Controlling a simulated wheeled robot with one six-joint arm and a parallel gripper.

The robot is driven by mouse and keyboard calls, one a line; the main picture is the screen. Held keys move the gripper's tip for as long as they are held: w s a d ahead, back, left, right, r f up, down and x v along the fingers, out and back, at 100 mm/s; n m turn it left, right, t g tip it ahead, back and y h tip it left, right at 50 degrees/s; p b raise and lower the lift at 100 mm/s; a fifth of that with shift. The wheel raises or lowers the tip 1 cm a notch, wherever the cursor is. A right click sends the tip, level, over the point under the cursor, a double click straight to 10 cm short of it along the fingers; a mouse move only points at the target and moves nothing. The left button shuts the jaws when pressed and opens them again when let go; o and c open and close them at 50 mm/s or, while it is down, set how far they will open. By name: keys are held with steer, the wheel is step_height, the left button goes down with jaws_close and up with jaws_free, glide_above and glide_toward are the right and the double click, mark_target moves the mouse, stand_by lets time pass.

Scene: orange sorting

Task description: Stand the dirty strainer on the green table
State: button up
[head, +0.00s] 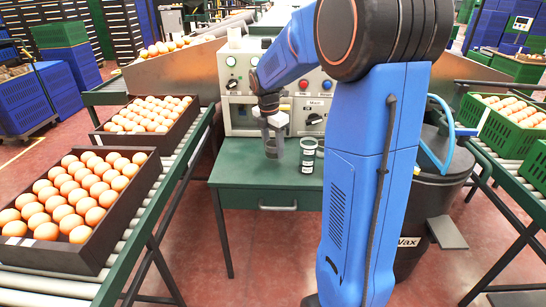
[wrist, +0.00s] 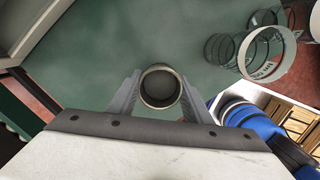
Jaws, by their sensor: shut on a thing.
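My gripper (head: 272,124) hangs over the green table (head: 240,174) and points down. It is shut on a grey, tube-shaped strainer (head: 274,147), which looks upright. In the wrist view the strainer's round rim (wrist: 160,87) shows between the two fingers of my gripper (wrist: 158,98). The strainer's lower end is close to the table top; I cannot tell if it touches.
A control panel (head: 246,90) with knobs and buttons stands behind the table. Crates of oranges (head: 80,257) lie on the left roller conveyor. A black wax bin (head: 438,180) and green crates (head: 486,125) are at the right. The table's front left is bare.

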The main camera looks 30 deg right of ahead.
mark_target(274, 155)
steer(key=shift+f, duration=1.9)
steer(key=o, duration=1.1)
steer(key=shift+f, duration=0.1)
